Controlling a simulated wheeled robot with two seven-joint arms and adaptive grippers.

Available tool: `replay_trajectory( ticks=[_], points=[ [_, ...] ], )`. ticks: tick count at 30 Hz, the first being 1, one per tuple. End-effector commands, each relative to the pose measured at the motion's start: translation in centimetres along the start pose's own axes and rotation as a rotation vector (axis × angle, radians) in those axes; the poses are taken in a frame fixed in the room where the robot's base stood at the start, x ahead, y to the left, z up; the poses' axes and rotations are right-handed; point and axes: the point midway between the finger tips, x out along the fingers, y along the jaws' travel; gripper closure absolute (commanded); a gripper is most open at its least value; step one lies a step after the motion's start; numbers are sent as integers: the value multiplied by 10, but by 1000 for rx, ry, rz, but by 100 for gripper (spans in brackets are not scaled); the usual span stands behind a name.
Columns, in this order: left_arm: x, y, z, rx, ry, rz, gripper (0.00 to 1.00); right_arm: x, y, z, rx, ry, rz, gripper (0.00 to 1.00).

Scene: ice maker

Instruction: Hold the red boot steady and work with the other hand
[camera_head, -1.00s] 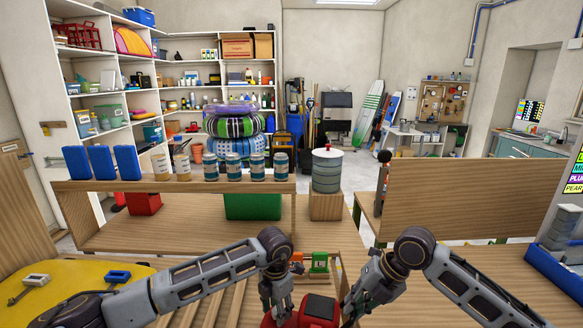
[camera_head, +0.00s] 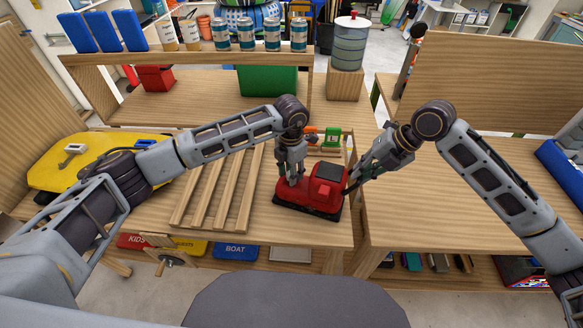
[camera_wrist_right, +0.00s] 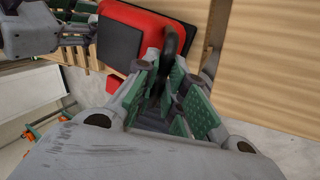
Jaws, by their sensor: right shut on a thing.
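The red boot (camera_head: 325,188) has a black sole and a dark panel on its raised part. It sits upright at the front right of the wooden bench. My left gripper (camera_head: 292,178) points down onto the boot's low left end; its fingers are too small to tell open from shut. My right gripper (camera_head: 352,184) reaches the boot's right end from the right. In the right wrist view, the right fingers (camera_wrist_right: 172,75) are closed around a dark upright piece (camera_wrist_right: 174,42) at the end of the red boot (camera_wrist_right: 145,28). The fingers hide its lower part.
A slatted wooden rack (camera_head: 220,190) lies left of the boot. Small orange and green blocks (camera_head: 332,137) stand behind it. A yellow board (camera_head: 70,165) is at far left. The right bench (camera_head: 430,205) has clear room. Labelled bins (camera_head: 235,251) sit below.

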Motion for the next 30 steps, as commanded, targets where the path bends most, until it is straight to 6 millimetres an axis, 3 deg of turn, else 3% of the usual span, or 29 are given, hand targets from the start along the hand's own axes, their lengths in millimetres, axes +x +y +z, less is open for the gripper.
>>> replay_trajectory(
  ticks=[5,12,30],
  points=[
    [0,0,0,0,0,0,89,0,0,0,0,0,0,100],
    [0,0,0,-28,0,0,89,0,0,0,0,0,0,100],
    [0,0,0,-301,1,1,89,0,0,0,0,0,0,100]
  ],
)
